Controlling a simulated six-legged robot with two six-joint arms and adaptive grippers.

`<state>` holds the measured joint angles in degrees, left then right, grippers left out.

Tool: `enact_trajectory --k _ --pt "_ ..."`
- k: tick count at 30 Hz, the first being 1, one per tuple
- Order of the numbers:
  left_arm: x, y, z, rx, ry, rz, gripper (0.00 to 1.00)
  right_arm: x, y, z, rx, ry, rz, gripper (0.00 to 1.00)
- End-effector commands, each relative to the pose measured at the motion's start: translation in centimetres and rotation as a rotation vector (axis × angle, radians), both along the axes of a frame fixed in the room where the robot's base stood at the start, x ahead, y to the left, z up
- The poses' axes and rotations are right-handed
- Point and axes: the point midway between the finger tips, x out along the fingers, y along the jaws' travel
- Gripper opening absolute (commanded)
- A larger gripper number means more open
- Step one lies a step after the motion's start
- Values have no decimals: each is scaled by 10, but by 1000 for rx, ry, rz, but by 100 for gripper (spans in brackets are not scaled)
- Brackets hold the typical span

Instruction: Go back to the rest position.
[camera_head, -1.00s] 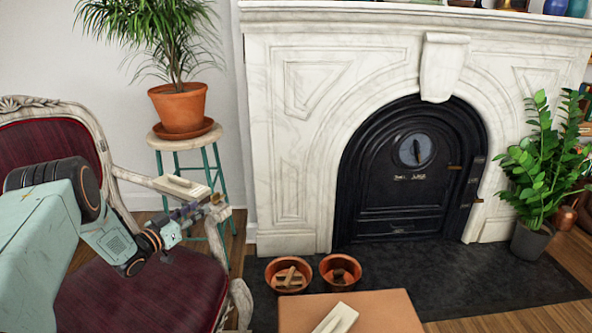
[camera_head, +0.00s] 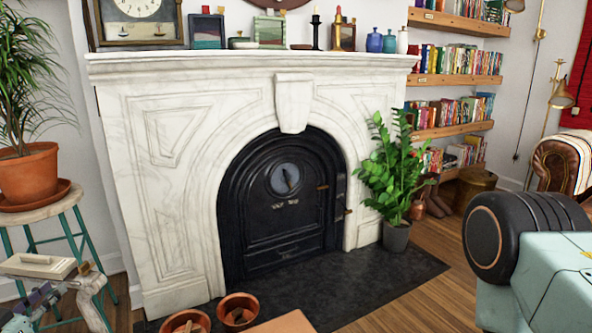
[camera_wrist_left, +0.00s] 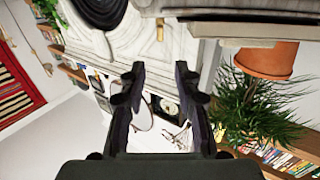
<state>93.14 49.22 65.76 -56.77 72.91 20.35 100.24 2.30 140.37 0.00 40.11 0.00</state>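My left gripper (camera_head: 38,298) is at the lower left edge of the head view, partly cut off by the frame. In the left wrist view its two dark fingers (camera_wrist_left: 159,75) stand apart with nothing seen between them but background. A cream float with a handle (camera_head: 38,266) lies just above the gripper in the head view, beside the curled chair arm (camera_head: 92,283). I cannot tell whether gripper and float touch. Part of my right arm shows at the right edge of the head view; its gripper is out of view.
A potted plant (camera_head: 28,172) stands on a stool (camera_head: 62,208) at the left. The marble fireplace (camera_head: 165,190) fills the middle. Two terracotta pots (camera_head: 238,308) stand on the dark hearth (camera_head: 385,285). A leafy plant (camera_head: 390,175) and bookshelves (camera_head: 460,80) are to the right.

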Motion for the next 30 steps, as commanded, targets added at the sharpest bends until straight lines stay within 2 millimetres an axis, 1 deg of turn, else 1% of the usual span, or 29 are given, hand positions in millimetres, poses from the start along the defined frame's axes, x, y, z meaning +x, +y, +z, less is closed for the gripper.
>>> enact_trajectory --k 4,8,14,17,20,23,26,27,29,30 --pt "1 0 4 7 0 0 32 0 0 3 0 1 0 40" --pt "1 6 -5 32 28 33 32 0 0 3 0 0 0 40" --pt "-10 9 -33 2 108 114 32 0 0 2 0 -1 0 40" --pt "-17 -1 -53 -30 171 150 32 0 0 3 0 0 0 40" --pt "-27 -18 -77 -66 247 179 32 0 0 3 0 0 0 40" --pt "-39 -43 -102 -107 341 204 32 0 0 4 0 0 0 40" --pt "-58 -80 -131 -154 462 221 32 0 0 5 0 0 0 40" --pt "-69 -99 -142 -172 523 224 32 0 0 6 0 0 0 40" --pt "-88 -128 -159 -197 617 226 32 0 0 7 0 0 0 40" --pt "-102 -148 -168 -209 682 225 32 0 0 8 0 0 0 40"
